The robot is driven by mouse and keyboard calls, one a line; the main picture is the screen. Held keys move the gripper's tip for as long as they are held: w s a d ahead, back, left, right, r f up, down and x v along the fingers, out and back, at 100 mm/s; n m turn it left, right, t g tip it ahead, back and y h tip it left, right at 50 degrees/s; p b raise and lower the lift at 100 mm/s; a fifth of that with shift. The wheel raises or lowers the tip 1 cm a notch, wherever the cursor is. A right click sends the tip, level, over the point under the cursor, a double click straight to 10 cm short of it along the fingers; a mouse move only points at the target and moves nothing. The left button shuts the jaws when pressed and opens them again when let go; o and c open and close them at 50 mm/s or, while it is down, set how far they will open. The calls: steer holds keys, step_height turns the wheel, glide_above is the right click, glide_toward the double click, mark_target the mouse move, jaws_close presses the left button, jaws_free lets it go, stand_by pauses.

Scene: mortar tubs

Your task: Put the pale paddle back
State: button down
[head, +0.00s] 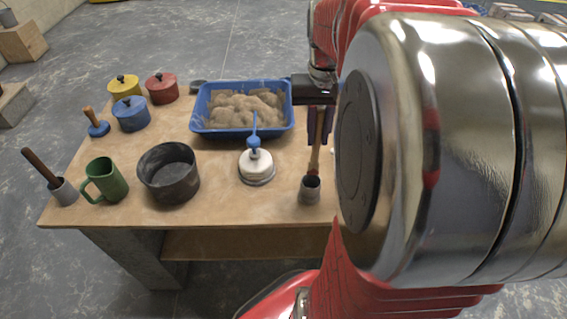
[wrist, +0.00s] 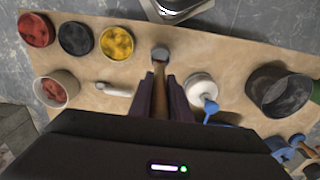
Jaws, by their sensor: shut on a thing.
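My gripper (wrist: 160,97) is shut on the pale wooden handle of the pale paddle (wrist: 160,77). In the head view the paddle (head: 317,145) hangs nearly upright below my gripper, tilted slightly. Its lower end meets the mouth of a small grey cup (head: 310,190) near the table's front edge. The cup also shows in the wrist view (wrist: 160,53). I cannot tell how deep the paddle sits in it. A similar grey cup (head: 65,193) with a dark-handled tool (head: 40,168) leaning in it stands at the far left.
A blue tub (head: 204,124) of mortar is behind. A white lidded pot (head: 256,168), black pot (head: 168,185) and green mug (head: 107,180) stand left. My arm hides the table's right side; there the wrist view shows red (wrist: 36,30), dark (wrist: 75,38) and yellow (wrist: 116,42) containers.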

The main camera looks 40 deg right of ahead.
mark_target(314, 164)
steer(key=shift+f, duration=3.15)
steer(key=shift+f, duration=1.95)
steer(key=c, duration=1.6)
jaws_free()
steer(key=shift+c, duration=0.2)
step_height(314, 164, up, 12)
